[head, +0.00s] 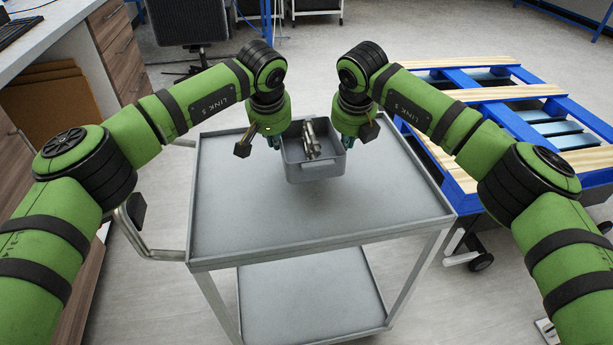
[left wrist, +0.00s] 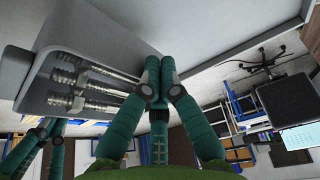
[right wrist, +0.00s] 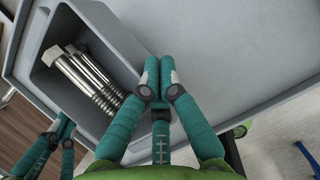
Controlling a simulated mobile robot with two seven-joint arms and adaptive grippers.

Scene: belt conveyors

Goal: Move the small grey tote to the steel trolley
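The small grey tote (head: 318,172) is over the far part of the steel trolley's (head: 270,222) top. It is upright and holds several metal bolt-like parts (head: 311,140). I cannot tell whether its base touches the trolley top. My left gripper (head: 276,146) is at the tote's left side and my right gripper (head: 350,142) at its right side. In the left wrist view the left fingers (left wrist: 161,72) are closed together at the tote's rim (left wrist: 115,45). In the right wrist view the right fingers (right wrist: 158,72) are closed at the opposite rim (right wrist: 118,48). The fingertips are partly hidden.
A blue frame with wooden slats (head: 500,110) stands close on the right of the trolley. A drawer bench (head: 110,45) is on the left. A black chair (head: 187,22) is behind. The near part of the trolley top is clear.

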